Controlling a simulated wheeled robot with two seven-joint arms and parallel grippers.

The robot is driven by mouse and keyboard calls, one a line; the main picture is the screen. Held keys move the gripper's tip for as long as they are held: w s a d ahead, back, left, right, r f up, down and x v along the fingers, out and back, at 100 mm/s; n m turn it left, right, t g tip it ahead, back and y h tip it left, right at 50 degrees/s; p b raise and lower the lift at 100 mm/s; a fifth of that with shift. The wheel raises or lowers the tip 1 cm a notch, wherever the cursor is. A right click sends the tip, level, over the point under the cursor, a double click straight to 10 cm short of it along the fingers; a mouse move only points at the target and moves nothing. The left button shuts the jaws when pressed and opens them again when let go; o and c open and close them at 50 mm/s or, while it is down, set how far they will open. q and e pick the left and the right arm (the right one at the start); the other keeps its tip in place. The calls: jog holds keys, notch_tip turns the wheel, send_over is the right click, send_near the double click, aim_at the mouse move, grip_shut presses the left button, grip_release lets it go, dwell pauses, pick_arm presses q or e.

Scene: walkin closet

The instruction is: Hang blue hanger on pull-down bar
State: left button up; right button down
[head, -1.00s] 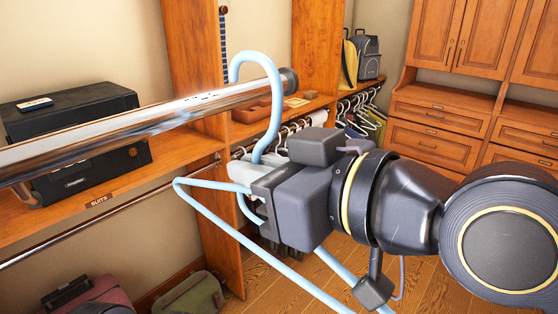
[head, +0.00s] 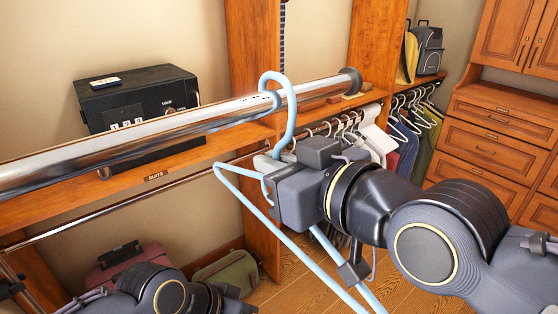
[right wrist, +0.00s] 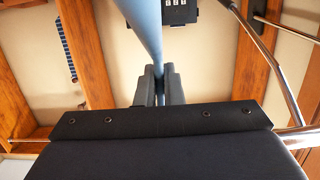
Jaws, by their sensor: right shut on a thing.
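The light blue hanger (head: 226,178) is held in my right gripper (head: 268,168), which is shut on it near the neck below the hook. I cannot tell whether the hook rests on the bar. In the right wrist view, the blue hanger (right wrist: 145,35) runs up from between my right gripper's fingers (right wrist: 158,85). Part of my left arm shows at the lower left; its gripper is not clearly visible.
A black safe (head: 140,100) stands on the wooden shelf behind the bar. A lower rod (head: 120,208) runs under that shelf. Hanging clothes (head: 405,145) are at the right. A maroon suitcase (head: 125,262) and green bag (head: 228,272) lie below.

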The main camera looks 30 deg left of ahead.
jog(key=shift+f, duration=0.15)
jog(key=c, duration=1.5)
grip_release()
